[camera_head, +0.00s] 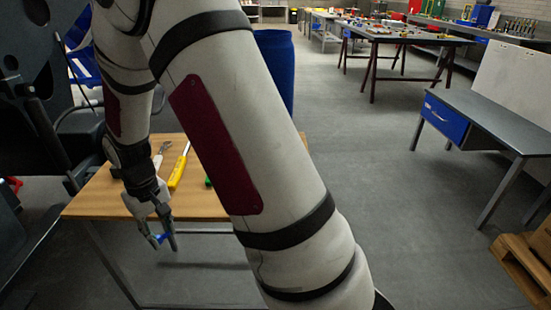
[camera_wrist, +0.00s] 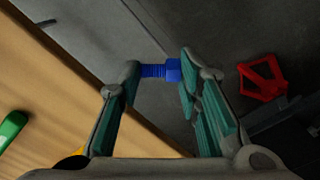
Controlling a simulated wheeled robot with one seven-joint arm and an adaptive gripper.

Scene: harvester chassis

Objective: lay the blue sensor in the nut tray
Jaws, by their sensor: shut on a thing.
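My gripper (camera_head: 165,240) is shut on the blue sensor (camera_head: 161,238), which sits between the fingertips. In the wrist view the sensor (camera_wrist: 160,71) is a small blue ribbed piece with a block at its right end, pinched between the two fingers (camera_wrist: 158,80). It is held in the air beside the front edge of the wooden table (camera_head: 85,204), with grey floor beyond it. I cannot make out a nut tray in either view; my arm hides part of the table.
On the table lie a wrench (camera_head: 161,150), a yellow-handled tool (camera_head: 179,170) and a green item (camera_wrist: 12,128). Dark machinery (camera_head: 40,120) stands at the left. Open floor (camera_head: 370,200) lies to the right.

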